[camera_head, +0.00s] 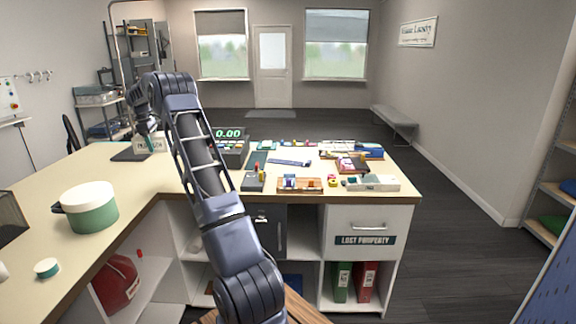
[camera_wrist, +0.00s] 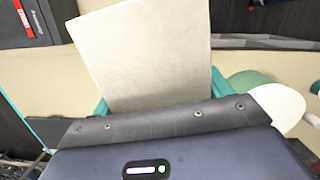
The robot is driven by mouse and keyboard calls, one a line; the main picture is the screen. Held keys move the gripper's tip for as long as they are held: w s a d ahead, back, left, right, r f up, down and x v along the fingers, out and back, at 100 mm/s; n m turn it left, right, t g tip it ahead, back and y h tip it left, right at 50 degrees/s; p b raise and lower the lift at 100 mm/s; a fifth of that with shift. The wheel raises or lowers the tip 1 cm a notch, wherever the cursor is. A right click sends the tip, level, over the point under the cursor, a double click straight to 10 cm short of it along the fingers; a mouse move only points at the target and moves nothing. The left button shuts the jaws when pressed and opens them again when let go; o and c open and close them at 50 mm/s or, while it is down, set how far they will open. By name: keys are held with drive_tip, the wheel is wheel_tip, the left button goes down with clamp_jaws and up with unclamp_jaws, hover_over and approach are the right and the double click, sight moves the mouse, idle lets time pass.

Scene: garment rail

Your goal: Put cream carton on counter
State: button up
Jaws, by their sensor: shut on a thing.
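The cream carton (camera_wrist: 150,55) fills the middle of the wrist view, between the teal fingers of my gripper (camera_wrist: 158,95). My gripper is shut on it. In the head view the carton (camera_head: 157,144) shows small at the far left part of the counter (camera_head: 130,182), under my gripper (camera_head: 150,138). It is beside or over a dark flat mat (camera_head: 128,155). I cannot tell whether the carton touches the surface below it. My arm hides part of the counter's middle.
A green tub with a cream lid (camera_head: 90,207) stands on the near left counter. A till with a green display (camera_head: 230,140), a card reader (camera_head: 253,180) and several small items crowd the right counter. Bare counter lies between the tub and the mat.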

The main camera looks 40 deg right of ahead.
drive_tip(key=s+d+m, duration=0.2)
drive_tip(key=s+d, duration=0.1)
drive_tip(key=d, duration=1.2)
wheel_tip(320, 180, down, 20)
drive_tip(key=shift+r, duration=0.1)
drive_tip(key=shift+f, duration=0.2)
drive_tip(key=o, duration=1.1)
